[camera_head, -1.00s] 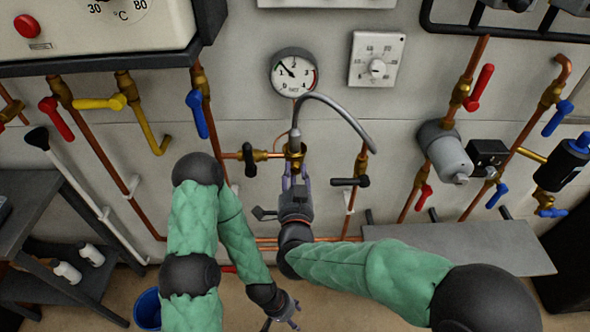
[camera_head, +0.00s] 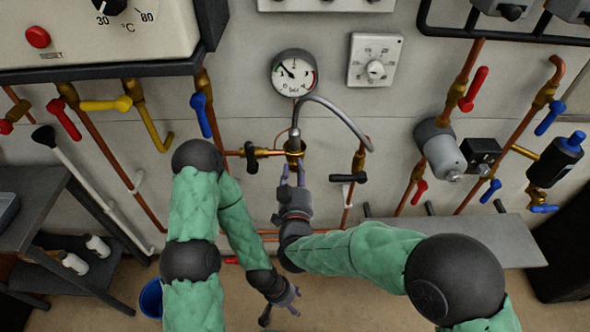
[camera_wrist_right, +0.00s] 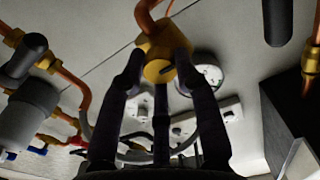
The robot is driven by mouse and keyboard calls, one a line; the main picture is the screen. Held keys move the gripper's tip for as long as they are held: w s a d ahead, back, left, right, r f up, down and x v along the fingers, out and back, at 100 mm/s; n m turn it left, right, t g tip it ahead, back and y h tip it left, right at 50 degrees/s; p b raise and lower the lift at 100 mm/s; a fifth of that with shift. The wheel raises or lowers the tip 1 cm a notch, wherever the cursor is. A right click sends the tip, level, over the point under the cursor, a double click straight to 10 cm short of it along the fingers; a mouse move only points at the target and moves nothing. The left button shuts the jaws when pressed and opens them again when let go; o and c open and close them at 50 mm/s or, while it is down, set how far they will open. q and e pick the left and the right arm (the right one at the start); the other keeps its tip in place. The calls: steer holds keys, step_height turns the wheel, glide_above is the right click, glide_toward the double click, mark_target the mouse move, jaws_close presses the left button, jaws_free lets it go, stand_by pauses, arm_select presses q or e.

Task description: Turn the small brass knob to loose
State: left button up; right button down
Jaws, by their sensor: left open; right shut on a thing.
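The small brass knob (camera_wrist_right: 158,70) sits on the brass fitting below the pressure gauge. In the right wrist view its round end shows between my right gripper's dark fingers. My right gripper (camera_head: 291,174) is shut on it from below, and the fingers hide the knob's sides. In the head view the brass fitting (camera_head: 295,146) shows just above the fingertips, but the knob itself is hard to make out. My left gripper (camera_head: 291,300) hangs low near the floor, open and away from the pipework.
The gauge (camera_head: 294,72) is above the fitting, and a grey hose (camera_head: 345,115) arches to the right. Black-handled valves flank it at left (camera_head: 250,156) and right (camera_head: 348,178). A grey shelf (camera_head: 480,238) is at lower right.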

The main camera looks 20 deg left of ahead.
steer(key=shift+f, duration=0.1)
stand_by(0.4)
steer(key=c, duration=0.9)
jaws_free()
steer(key=v, duration=1.2)
